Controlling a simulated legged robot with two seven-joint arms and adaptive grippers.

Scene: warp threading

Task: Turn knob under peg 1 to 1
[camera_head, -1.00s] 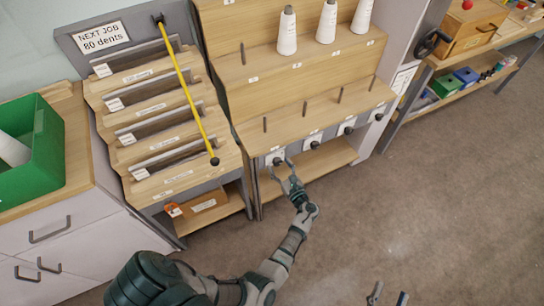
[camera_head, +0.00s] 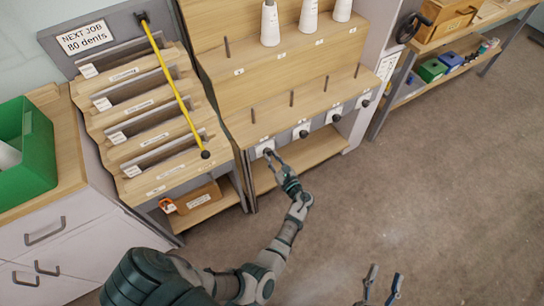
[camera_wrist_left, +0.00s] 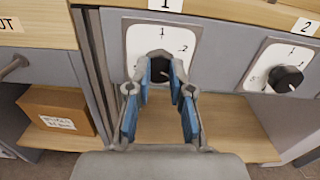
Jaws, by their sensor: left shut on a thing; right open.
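The knob under peg 1 is a dark round knob (camera_wrist_left: 159,66) on a white dial plate (camera_wrist_left: 140,40) marked 1 at the top and 2 at the right. The label 1 (camera_wrist_left: 166,4) is on the edge above it. My left gripper (camera_wrist_left: 162,76) has its blue-padded fingers on both sides of this knob and is shut on it. The fingers partly cover the knob, and I cannot tell where its pointer faces. In the head view the left gripper (camera_head: 272,157) meets the leftmost dial. My right gripper (camera_head: 380,284) is open and empty over the floor.
More knobs (camera_head: 303,133) line the front panel to the right; the neighbouring one (camera_wrist_left: 286,79) is close by. Thin pegs (camera_head: 252,115) and white cones (camera_head: 270,24) stand on the shelves above. A cardboard box (camera_wrist_left: 56,109) sits on the low shelf at left. The right floor is clear.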

